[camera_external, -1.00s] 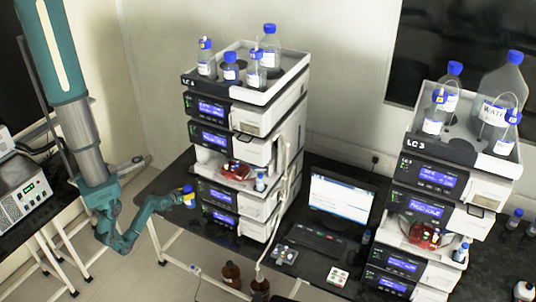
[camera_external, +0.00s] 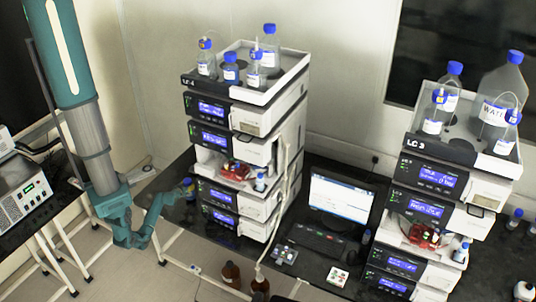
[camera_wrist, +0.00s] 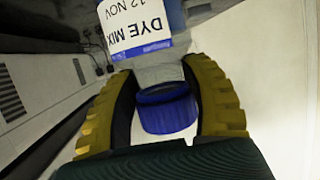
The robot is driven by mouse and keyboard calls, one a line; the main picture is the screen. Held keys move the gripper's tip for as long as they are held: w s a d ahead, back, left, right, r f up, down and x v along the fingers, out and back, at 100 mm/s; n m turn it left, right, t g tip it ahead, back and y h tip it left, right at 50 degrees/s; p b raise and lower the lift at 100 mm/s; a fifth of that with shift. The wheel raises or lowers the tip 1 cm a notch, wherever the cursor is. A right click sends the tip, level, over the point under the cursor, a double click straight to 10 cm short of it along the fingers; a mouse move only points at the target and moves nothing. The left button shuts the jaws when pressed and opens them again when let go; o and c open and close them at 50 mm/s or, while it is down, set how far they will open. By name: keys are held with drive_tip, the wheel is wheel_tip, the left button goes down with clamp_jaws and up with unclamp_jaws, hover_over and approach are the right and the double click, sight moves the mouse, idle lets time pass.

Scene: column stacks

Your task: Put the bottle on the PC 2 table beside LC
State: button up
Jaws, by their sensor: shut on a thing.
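The bottle (camera_wrist: 137,35) fills the top middle of the wrist view. It is clear, with a white label reading "DYE MIX 12 NOV" and a blue cap (camera_wrist: 167,108). My gripper (camera_wrist: 162,76) has its two yellow ribbed fingers closed around the bottle near its neck, with the cap between them. In the external view my gripper (camera_external: 187,188) is small, at the left side of the LC 4 stack (camera_external: 228,165); the bottle is hard to make out there. The black table (camera_external: 316,262) carries a monitor (camera_external: 341,196) and keyboard between the stacks labelled LC 4 and LC 3.
The LC 3 stack (camera_external: 428,195) stands at the right. Trays on top of both stacks hold blue-capped bottles. Brown bottles (camera_external: 231,274) stand low in front of LC 4. A small box (camera_external: 284,254) and a white tray (camera_external: 338,276) lie near the keyboard.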

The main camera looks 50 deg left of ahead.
drive_tip(key=shift+f, duration=0.35)
drive_tip(key=shift+f, duration=0.25)
drive_tip(key=o, duration=1.3)
drive_tip(key=shift+r, duration=0.25)
drive_tip(key=p+v, duration=0.3)
drive_tip(key=v, duration=0.9)
